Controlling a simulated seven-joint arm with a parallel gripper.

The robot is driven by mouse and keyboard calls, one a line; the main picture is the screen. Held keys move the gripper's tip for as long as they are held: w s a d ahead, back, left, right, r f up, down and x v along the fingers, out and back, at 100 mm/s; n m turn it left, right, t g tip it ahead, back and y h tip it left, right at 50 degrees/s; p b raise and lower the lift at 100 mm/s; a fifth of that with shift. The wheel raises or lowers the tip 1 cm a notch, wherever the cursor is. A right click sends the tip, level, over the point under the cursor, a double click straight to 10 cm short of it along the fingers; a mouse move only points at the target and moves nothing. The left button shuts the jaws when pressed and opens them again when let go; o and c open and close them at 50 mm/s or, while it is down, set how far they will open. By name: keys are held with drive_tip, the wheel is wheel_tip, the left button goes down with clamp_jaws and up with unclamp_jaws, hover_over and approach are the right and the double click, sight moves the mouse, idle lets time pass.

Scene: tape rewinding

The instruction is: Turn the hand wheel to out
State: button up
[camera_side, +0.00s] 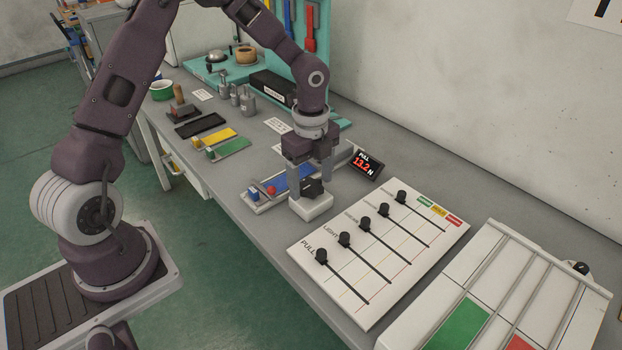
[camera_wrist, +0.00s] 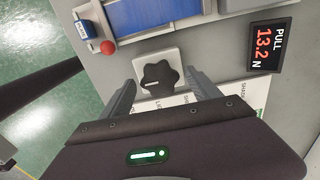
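The hand wheel (camera_side: 313,188) is a black lobed knob on a white block (camera_side: 311,208). In the wrist view the hand wheel (camera_wrist: 159,78) sits at the centre, with its white block (camera_wrist: 171,55) around it. My gripper (camera_side: 311,183) points down over it. In the wrist view my gripper (camera_wrist: 162,78) is open, one finger on each side of the knob, with gaps showing; I cannot tell if the tips reach down to its height. A blue band (camera_wrist: 165,14) lies beside the block. A black display (camera_side: 367,165) reads PULL 13.2 N.
A red ball-shaped knob (camera_wrist: 108,47) is beside the blue band. A white panel with several black sliders (camera_side: 380,255) lies right of the block. Another panel with green and red areas (camera_side: 500,300) is at the right. Yellow (camera_side: 213,137) and green (camera_side: 228,149) pieces lie left.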

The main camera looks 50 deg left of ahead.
sight(311, 185)
wheel_tip(311, 185, up, 7)
drive_tip(key=shift+r, duration=0.1)
idle(0.4)
drive_tip(key=s+d+r+n+t, duration=0.1)
drive_tip(key=s+r+n+t, duration=0.1)
drive_tip(key=s+r+n, duration=0.2)
drive_tip(key=s+d+r+n+t, duration=0.1)
drive_tip(key=s+r+n, duration=0.4)
drive_tip(key=s+n, duration=0.3)
drive_tip(key=s+d+r+n+t, duration=0.2)
drive_tip(key=s+r+n, duration=0.3)
drive_tip(key=s, duration=0.7)
drive_tip(key=shift+s+n+t, duration=0.25)
drive_tip(key=shift+n+t, duration=0.05)
drive_tip(key=shift+n, duration=0.3)
